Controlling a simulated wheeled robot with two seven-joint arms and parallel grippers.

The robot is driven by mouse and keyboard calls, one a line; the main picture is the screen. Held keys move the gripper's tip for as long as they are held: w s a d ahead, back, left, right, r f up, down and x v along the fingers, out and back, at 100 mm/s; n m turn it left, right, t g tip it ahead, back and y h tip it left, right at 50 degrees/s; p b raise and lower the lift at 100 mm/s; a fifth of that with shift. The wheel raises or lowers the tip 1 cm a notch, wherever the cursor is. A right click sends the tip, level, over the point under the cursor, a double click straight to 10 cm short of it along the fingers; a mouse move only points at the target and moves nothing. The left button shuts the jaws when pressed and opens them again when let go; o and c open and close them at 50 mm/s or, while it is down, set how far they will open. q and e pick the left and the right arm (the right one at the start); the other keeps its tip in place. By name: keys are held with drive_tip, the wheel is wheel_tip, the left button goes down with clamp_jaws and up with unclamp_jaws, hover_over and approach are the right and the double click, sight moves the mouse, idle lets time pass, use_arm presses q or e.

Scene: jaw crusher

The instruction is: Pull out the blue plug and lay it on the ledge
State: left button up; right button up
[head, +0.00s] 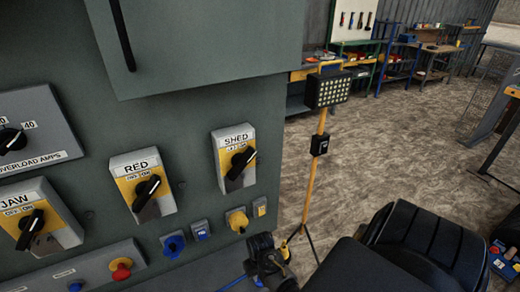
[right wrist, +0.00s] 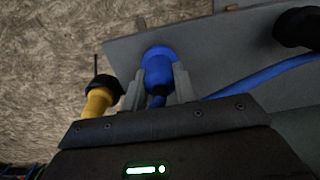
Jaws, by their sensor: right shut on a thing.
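The blue plug (right wrist: 160,68) shows in the right wrist view between the two grey fingers of my right gripper (right wrist: 158,88), which is shut on it. Its wide end is in front of a grey surface (right wrist: 125,42); I cannot tell whether it touches. In the head view my right gripper (head: 268,262) is dark, low in the middle, right of the panel, and hides the plug there. A blue round socket (head: 173,244) sits low on the panel. My left gripper is not in view. I cannot make out the ledge for certain.
The grey-green panel (head: 190,110) carries black rotary switches, a red button (head: 121,270) and a yellow fitting (head: 237,220). A blue cable (right wrist: 265,76) runs right of my fingers. A yellow fitting (right wrist: 98,100) is to their left. A lamp stand (head: 322,140) stands behind on open floor.

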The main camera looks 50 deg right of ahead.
drive_tip(key=shift+f, duration=0.45)
drive_tip(key=o, duration=0.9)
drive_tip(key=shift+r, duration=0.1)
wheel_tip(320, 180, up, 7)
drive_tip(key=shift+r+b, duration=0.2)
drive_tip(key=shift+b, duration=0.55)
